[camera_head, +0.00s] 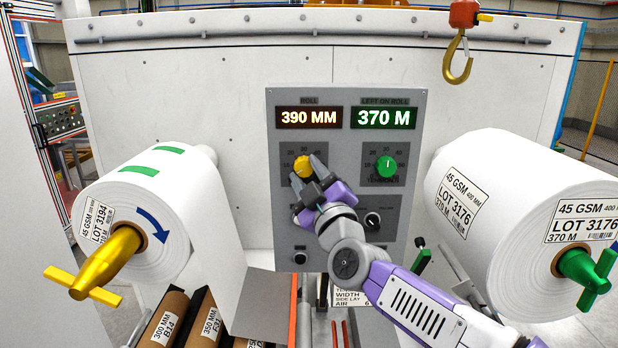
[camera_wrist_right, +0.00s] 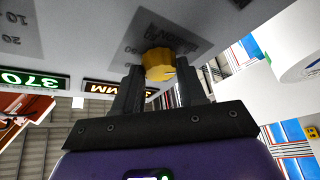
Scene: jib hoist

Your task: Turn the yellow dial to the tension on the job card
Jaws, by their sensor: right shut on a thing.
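The yellow dial (camera_head: 302,166) is on the left half of the grey control panel (camera_head: 400,100), under the amber display reading 390 MM. My right gripper (camera_head: 313,176) is at the dial, with its fingers partly covering it and its scale. In the right wrist view the dial (camera_wrist_right: 159,65) sits between the two fingers of the right gripper (camera_wrist_right: 160,84), which is shut on it. The dial's exact setting cannot be read. The job card is not clearly identifiable; a partly hidden white card (camera_head: 350,294) below the panel shows WIDTH, SIDE LAY and AIR. My left gripper is not in view.
A green dial (camera_head: 386,166) is to the right, under the green display reading 370 M. A white roll with a yellow handle (camera_head: 125,247) stands left, another with a green handle (camera_head: 585,268) right. A hook (camera_head: 458,65) hangs at upper right.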

